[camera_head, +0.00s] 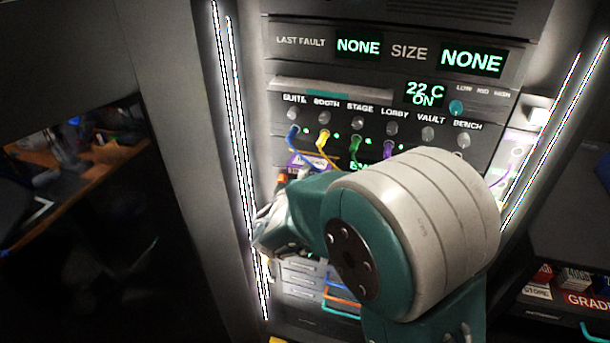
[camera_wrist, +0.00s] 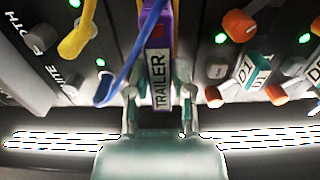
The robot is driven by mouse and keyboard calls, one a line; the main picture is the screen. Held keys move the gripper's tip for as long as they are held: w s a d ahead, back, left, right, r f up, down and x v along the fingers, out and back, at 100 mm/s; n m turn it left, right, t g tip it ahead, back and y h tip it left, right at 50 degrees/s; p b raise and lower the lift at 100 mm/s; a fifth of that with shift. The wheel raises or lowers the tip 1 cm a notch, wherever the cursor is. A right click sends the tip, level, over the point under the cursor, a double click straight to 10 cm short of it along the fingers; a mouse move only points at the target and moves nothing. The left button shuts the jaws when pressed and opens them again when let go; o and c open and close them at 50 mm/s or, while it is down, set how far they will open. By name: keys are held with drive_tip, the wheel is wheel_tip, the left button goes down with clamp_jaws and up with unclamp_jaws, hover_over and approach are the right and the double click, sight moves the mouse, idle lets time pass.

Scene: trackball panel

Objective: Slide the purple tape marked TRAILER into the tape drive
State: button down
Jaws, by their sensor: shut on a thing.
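The purple tape (camera_wrist: 158,45) has a white label that reads TRAILER and sits between the fingers of my gripper (camera_wrist: 160,100) in the wrist view. My gripper is shut on it, and the tape points away from my palm toward the rack panel. In the head view a purple piece (camera_head: 305,160) shows just above my gripper (camera_head: 272,225), below the row of cables; my arm hides much of this area. The tape drive's slot cannot be made out in either view, so I cannot tell whether the tape's far end is in it.
A blue cable (camera_wrist: 118,75) hangs close beside the tape, with a yellow cable (camera_wrist: 78,35) to its left. Orange knobs (camera_wrist: 240,25) stand to the right. The patch row (camera_head: 360,125) carries several cables. Bright light strips (camera_head: 235,130) edge the rack.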

drive_tip(key=shift+w+d, duration=0.2)
drive_tip(key=shift+w, duration=0.35)
drive_tip(key=shift+c, duration=2.1)
unclamp_jaws()
drive_tip(key=v, duration=1.2)
drive_tip(key=shift+w, duration=0.1)
